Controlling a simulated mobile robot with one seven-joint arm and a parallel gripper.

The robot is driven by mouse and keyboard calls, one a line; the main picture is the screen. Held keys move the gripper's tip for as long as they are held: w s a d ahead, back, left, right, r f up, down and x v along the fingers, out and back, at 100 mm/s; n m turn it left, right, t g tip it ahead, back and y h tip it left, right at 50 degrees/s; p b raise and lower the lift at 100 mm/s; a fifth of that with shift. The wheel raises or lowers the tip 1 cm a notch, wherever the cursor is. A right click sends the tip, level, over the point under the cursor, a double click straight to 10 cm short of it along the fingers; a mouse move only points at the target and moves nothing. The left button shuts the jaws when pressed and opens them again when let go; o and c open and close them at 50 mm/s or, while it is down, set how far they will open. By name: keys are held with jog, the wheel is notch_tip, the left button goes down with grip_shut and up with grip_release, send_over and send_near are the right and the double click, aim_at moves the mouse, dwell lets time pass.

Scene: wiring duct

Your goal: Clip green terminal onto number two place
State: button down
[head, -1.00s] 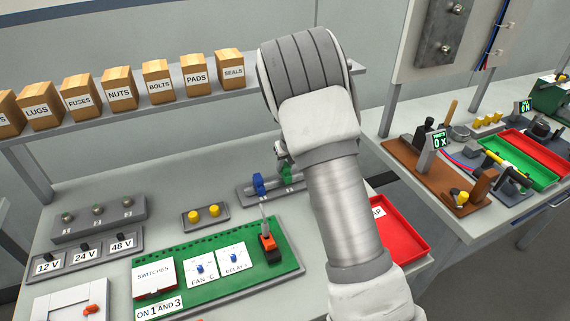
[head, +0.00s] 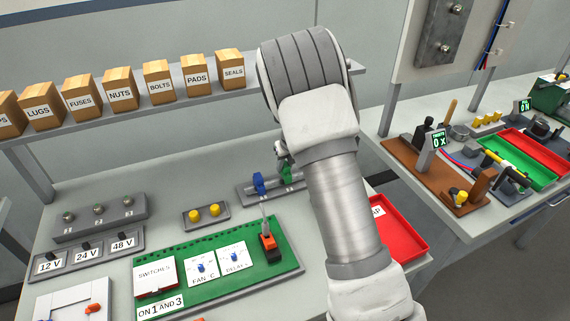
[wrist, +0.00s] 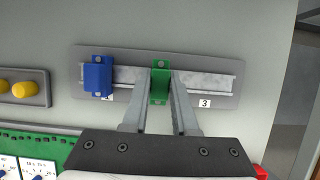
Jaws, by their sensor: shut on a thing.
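The green terminal (wrist: 160,82) is at the middle of the metal rail (wrist: 215,82) in the wrist view. My gripper (wrist: 162,84) is shut on it, one finger on each side. The green terminal (head: 286,176) also shows in the head view, partly behind my arm. I cannot tell whether it is seated on the rail or just above it. A blue terminal (wrist: 98,75) sits on the rail to the left, partly covering a number label (wrist: 107,97). A label reading 3 (wrist: 205,103) is below the rail to the right. No label shows below the green terminal, where my fingers block the view.
A green board (head: 285,250) with switches and an orange-black part (head: 268,247) lies in front of the rail. Yellow buttons (head: 204,213) stand to the left. A red tray (head: 408,235) is at the right. Labelled boxes (head: 120,95) line the shelf behind.

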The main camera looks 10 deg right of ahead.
jog(key=shift+f+b, duration=0.5)
jog(key=shift+f, duration=0.4)
jog(key=c, duration=0.6)
grip_release()
jog(key=shift+r, duration=0.1)
jog(key=p+v, duration=0.3)
jog(key=v, duration=1.4)
jog(key=shift+r, duration=0.1)
